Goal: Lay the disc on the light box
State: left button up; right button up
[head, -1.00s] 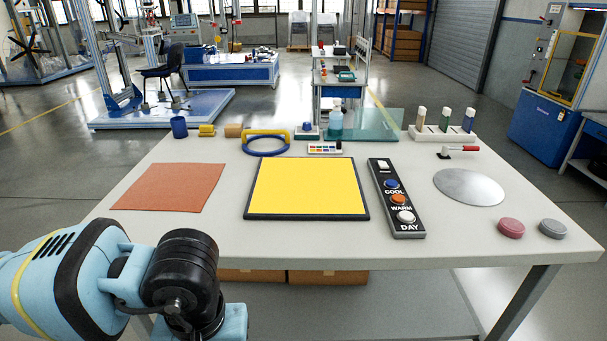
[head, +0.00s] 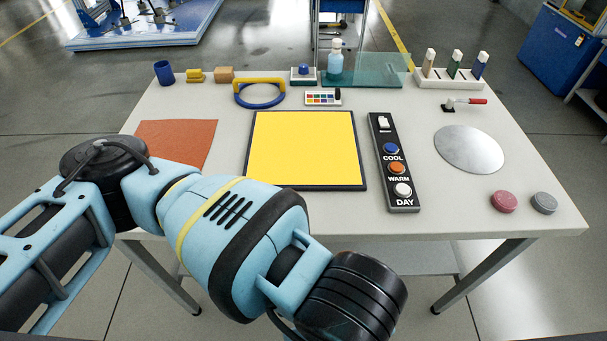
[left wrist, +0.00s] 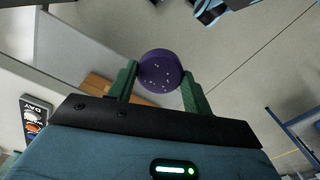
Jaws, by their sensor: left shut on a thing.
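The light box (head: 305,150) lies flat at the middle of the table, a glowing yellow panel in a dark frame with nothing on it. In the left wrist view, a purple disc (left wrist: 161,74) with small pale specks is between the green fingers of my left gripper (left wrist: 159,80), which is shut on it. The disc is above the floor, off the table's edge. In the head view my left arm reaches across the front, but its gripper and the disc are not visible. My right gripper is in neither current view.
A control strip (head: 395,165) with COOL, WARM and DAY buttons lies right of the light box. Farther right are a silver round plate (head: 469,149), a pink puck (head: 503,202) and a grey puck (head: 544,203). An orange mat (head: 180,142) lies left. A blue ring with yellow handle (head: 260,95) is behind.

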aim_at(304, 157)
jog(key=i, duration=0.9)
